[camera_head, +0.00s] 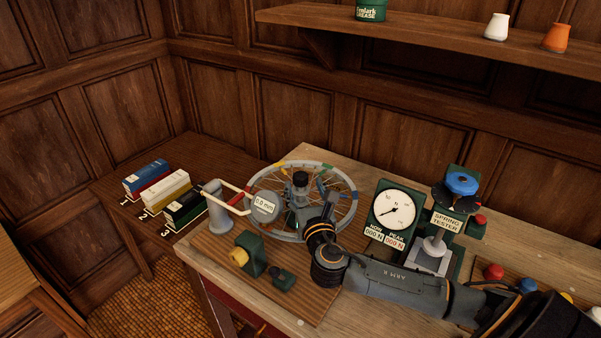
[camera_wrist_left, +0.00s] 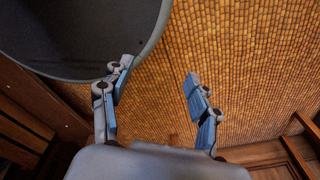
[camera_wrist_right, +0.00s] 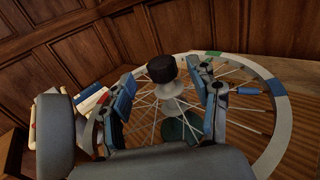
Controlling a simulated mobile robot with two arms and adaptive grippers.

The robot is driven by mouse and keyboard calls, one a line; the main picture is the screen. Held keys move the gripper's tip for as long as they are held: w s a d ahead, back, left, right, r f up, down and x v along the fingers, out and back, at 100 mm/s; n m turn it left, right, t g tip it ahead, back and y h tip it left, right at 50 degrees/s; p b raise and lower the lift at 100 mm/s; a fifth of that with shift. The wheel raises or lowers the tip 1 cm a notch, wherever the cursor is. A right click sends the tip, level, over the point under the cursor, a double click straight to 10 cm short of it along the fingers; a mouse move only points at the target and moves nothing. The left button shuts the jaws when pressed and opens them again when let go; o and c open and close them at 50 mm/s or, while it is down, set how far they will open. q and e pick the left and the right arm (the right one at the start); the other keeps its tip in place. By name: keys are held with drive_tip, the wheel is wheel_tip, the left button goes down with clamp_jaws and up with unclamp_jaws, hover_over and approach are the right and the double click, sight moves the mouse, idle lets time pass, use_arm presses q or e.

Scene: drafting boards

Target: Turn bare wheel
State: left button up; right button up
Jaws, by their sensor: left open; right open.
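In the right wrist view the rim (camera_wrist_right: 272,150) curves around the right side, and the knob (camera_wrist_right: 162,69) shows between and beyond the fingers. My right gripper (camera_wrist_right: 164,88) is open and empty over the spokes; I cannot tell whether it touches the knob. In the head view my right arm hides part of the near rim. My left gripper (camera_wrist_left: 160,92) is open and empty above the tiled floor, away from the wheel.
A grey stand (camera_head: 217,212) with cream arms and a 0.0 mm gauge (camera_head: 264,207) are at the wheel's left. A green block with a yellow knob (camera_head: 239,257) is in front. A dial panel (camera_head: 380,225) and spring tester (camera_head: 435,262) stand right. Books (camera_head: 165,191) lie left.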

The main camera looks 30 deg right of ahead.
sight(302, 181)
drive_tip(key=shift+p+x, duration=0.3)
drive_tip(key=shift+x, duration=2.45)
drive_tip(key=shift+f, duration=0.1)
clamp_jaws()
